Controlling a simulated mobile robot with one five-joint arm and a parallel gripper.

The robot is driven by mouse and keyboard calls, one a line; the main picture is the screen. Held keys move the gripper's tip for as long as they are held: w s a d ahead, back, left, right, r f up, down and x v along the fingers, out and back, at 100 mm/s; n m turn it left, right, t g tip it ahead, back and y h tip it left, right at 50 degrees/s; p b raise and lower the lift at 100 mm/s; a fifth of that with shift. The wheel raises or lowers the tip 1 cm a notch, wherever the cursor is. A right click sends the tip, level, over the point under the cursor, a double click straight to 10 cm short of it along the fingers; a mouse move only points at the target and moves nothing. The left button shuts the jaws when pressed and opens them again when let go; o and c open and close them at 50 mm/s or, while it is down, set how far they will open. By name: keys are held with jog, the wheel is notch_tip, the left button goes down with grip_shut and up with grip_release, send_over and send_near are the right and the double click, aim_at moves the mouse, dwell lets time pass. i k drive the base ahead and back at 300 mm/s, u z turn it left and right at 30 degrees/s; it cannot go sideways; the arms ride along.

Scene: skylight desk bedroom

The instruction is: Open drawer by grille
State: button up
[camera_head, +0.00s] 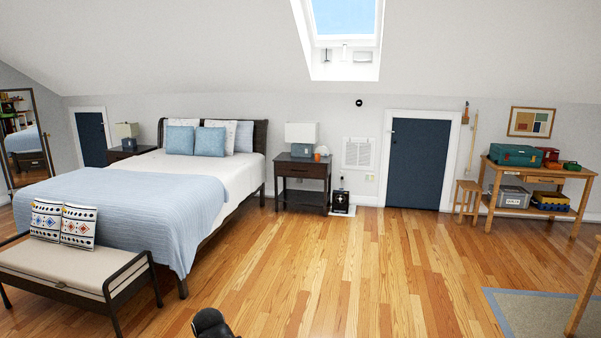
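A dark brown nightstand (325,186) stands against the back wall, right of the bed. Its drawer (302,171) is in the upper part, above an open lower space, and looks shut. A white wall grille (358,153) is on the wall just right of the nightstand. A lamp with a white shade (301,132) and a small orange object (322,150) are on the nightstand top. The nightstand is across the room from me. A dark rounded part at the bottom edge looks like my arm; no gripper fingers show.
The bed (150,215) and a bench (70,270) fill the left side. A small black box (341,202) stands on the floor right of the nightstand. The wood floor (330,265) ahead is clear. A rug (545,315) and workbench (540,172) are at right.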

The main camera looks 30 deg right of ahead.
aim_at(284, 168)
jog(key=z, duration=0.35)
jog(key=i, duration=0.95)
jog(key=z, duration=0.9)
jog(key=i, duration=2.05)
jog(key=z, duration=0.55)
jog(key=i, duration=2.15)
jog(key=u, duration=0.4)
jog(key=i, duration=2)
jog(key=u, duration=1.15)
jog(key=i, duration=1.4)
jog(key=u, duration=0.45)
jog(key=k, duration=0.55)
jog(key=z, duration=0.45)
jog(key=k, duration=0.1)
jog(key=u, duration=0.6)
jog(key=i, duration=0.65)
jog(key=z, duration=0.05)
